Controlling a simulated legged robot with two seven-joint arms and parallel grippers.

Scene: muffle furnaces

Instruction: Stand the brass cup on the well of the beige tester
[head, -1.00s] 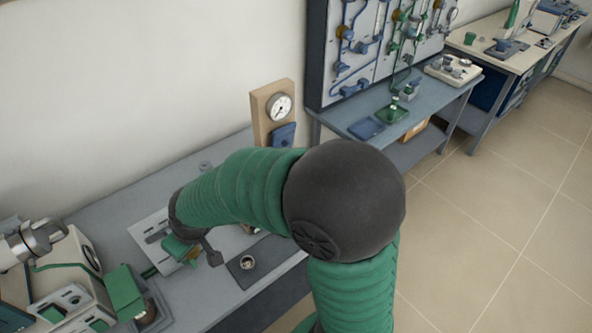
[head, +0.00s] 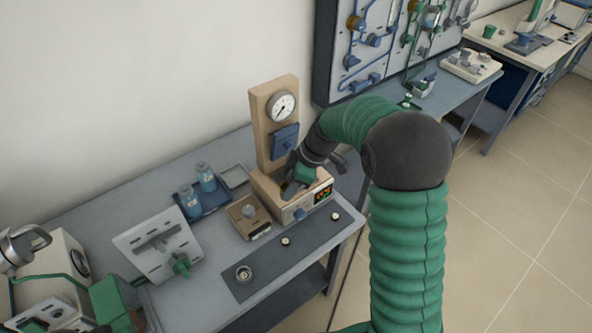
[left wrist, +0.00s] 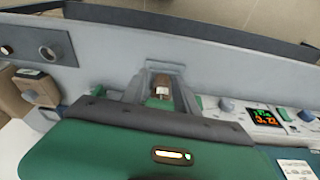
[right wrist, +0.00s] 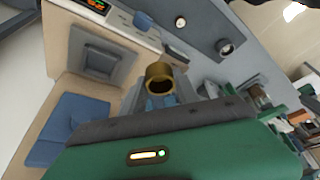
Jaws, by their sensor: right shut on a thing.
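My right gripper (head: 290,188) is over the base of the beige tester (head: 269,130), which has a round gauge on its column and a lit display at the front. In the right wrist view, the gripper (right wrist: 165,100) is shut on the brass cup (right wrist: 159,77), whose open mouth shows. The tester's grey square well (right wrist: 98,63) lies left of the cup in that view, and the cup is apart from it. The head view hides the cup and most of the well behind the gripper. My left gripper (left wrist: 160,92) shows a gap between its fingers, with a brownish thing seen through it.
A dark mat (head: 265,283) with small round pieces lies in front of the tester. A small brown box (head: 247,216), a blue tray with bottles (head: 205,184) and a pale tilted panel (head: 158,246) stand left of it. A pipe board (head: 385,50) is behind at right.

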